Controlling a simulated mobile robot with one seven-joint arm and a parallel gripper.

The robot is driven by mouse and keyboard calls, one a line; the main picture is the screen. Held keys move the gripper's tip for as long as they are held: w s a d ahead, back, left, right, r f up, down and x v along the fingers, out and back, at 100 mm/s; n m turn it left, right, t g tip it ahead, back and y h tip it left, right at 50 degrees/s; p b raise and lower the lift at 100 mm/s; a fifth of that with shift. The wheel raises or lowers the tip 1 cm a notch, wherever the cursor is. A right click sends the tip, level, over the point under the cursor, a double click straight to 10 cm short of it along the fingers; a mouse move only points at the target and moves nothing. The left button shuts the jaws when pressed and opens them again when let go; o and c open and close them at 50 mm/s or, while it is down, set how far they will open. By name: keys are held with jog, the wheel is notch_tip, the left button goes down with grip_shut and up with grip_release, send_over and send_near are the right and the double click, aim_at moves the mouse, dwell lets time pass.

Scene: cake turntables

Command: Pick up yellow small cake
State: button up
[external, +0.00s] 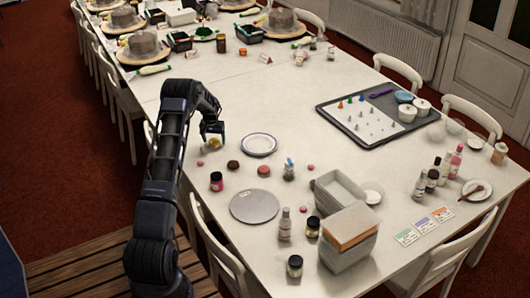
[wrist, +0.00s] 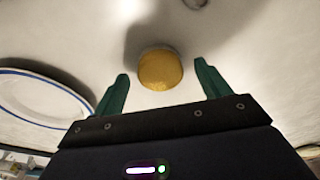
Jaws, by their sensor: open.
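The small yellow cake (external: 214,143) sits on the white table, just under my gripper (external: 212,137). In the wrist view the yellow cake (wrist: 160,70) lies between and just beyond the two green fingertips of my gripper (wrist: 160,84). The fingers are spread apart and hold nothing. I cannot tell from these views whether a finger touches the cake; gaps show on both sides of it in the wrist view.
A blue-rimmed white plate (external: 259,144) is close to the right of my gripper; it also shows in the wrist view (wrist: 38,97). A dark red cake (external: 233,166) and a pink cake (external: 263,170) are in front. A grey turntable disc (external: 254,206) lies nearer.

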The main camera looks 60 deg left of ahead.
jog(key=shift+f, duration=0.4)
jog(key=c, duration=1.1)
jog(key=shift+o, duration=0.2)
jog(key=shift+r, duration=0.15)
